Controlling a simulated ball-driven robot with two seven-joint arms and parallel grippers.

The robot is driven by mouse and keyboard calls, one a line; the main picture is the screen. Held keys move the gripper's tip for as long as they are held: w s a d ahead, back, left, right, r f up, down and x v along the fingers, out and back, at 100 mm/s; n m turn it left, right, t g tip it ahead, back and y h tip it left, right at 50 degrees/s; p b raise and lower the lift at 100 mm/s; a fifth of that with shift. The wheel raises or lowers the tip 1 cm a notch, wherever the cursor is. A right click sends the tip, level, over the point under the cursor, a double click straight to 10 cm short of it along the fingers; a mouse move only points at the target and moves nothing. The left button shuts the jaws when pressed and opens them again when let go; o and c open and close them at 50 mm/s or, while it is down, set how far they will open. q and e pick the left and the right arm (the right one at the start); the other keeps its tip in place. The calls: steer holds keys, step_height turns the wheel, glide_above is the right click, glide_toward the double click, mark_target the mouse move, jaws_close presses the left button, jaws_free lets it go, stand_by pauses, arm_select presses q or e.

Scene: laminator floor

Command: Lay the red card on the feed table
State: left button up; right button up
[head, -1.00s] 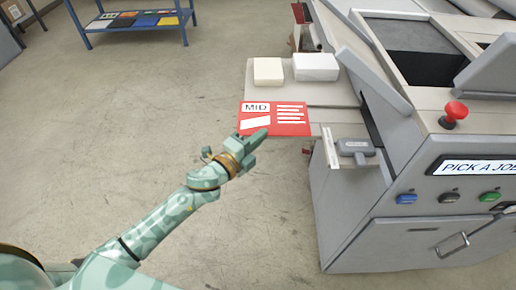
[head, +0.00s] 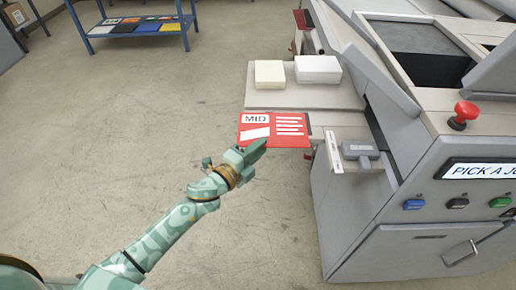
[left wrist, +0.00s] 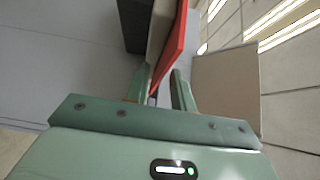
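The red card (head: 288,124), marked MID with white lines, is at the tip of my left gripper (head: 250,152). In the left wrist view the card (left wrist: 174,42) shows nearly edge-on, rising from between the two fingers (left wrist: 162,82); the far finger's contact is hard to make out. The feed table (head: 290,98) is the pale flat shelf on the machine's left side. The card appears just in front of its near edge; its height relative to the table is hard to tell. My right gripper is not in view.
A cream block (head: 269,73) and a white block (head: 317,69) stand on the back of the feed table. The grey machine (head: 360,215) with a red stop button (head: 463,115) fills the right. A grey handle (head: 359,150) sits right of the card.

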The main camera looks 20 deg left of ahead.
arm_select(q)
steer(key=v, duration=1.2)
steer(key=shift+r, duration=0.2)
steer(key=shift+f, duration=0.1)
steer(key=s+a+f+n+g+y, duration=0.2)
steer(key=s+f+n, duration=0.25)
steer(key=f, duration=0.55)
steer(key=s+a+f+n+g+y, duration=0.25)
steer(key=s+f+n, duration=0.2)
steer(key=f, duration=0.65)
steer(key=s+a+f+n+g+y, duration=0.25)
steer(key=s+f, duration=0.25)
steer(key=f, duration=0.5)
steer(key=s+d+f+n+g, duration=0.1)
steer(key=s+f+n+g, duration=0.3)
steer(key=s, duration=0.9)
steer(key=s+f+n+g, duration=0.3)
steer(key=s+f, duration=0.5)
steer(key=s, duration=0.5)
steer(key=shift+s+d+f+n+g, duration=0.15)
steer(key=shift+s+d+n+g, duration=0.2)
steer(key=shift+g, duration=0.55)
steer(key=shift+w, duration=0.1)
